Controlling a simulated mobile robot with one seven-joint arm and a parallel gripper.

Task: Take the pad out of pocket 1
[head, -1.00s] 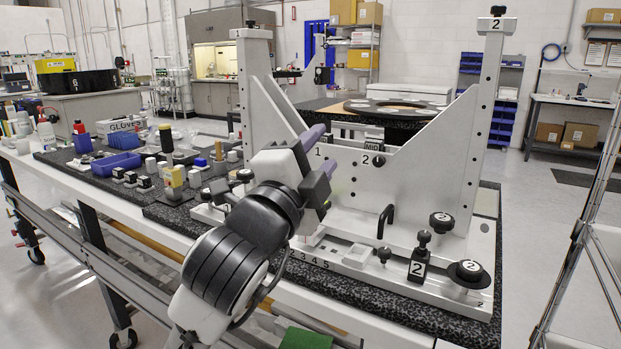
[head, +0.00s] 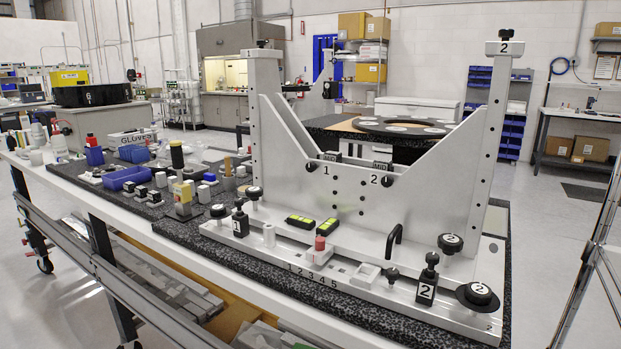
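The pockets are a numbered row, 1 to 5 (head: 312,275), along the front strip of the metal fixture's base (head: 230,232). The small pale shapes behind the numbers are too small to tell which pocket holds a pad. A red-topped piece (head: 320,243) stands just behind the row. Two black blocks with yellow-green tops (head: 300,221) lie farther back on the base. My gripper and arm are out of view.
Black knobs and a clamp marked 2 (head: 427,284) stand at the base's right end, with a black handle (head: 394,241) nearer the middle. A clamp marked 1 (head: 240,220) stands at its left. Blue bins (head: 123,178) and small blocks crowd the bench's left part.

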